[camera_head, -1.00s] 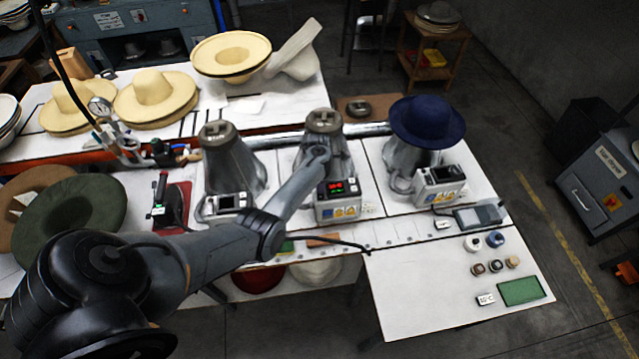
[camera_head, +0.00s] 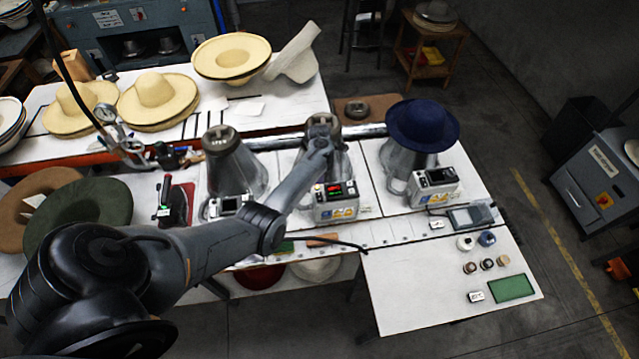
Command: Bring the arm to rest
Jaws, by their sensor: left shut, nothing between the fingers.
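My left arm comes in from the lower left and reaches across the bench to the middle metal hat press cone (camera_head: 343,160). My left gripper (camera_head: 321,132) is at the arm's far end, in front of the top of this cone in the picture. It is shut and empty. Its fingertips are small and hard to make out, and I cannot tell whether they touch the cone. The controller (camera_head: 335,203) below the cone has a lit red display. My right gripper is not in view.
A left press cone (camera_head: 232,165) and a right one under a dark blue hat (camera_head: 422,125) flank the arm. Straw hats (camera_head: 158,98) lie on the back table, and felt hats (camera_head: 80,215) at the left. The right table (camera_head: 410,290) has free room at its front left.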

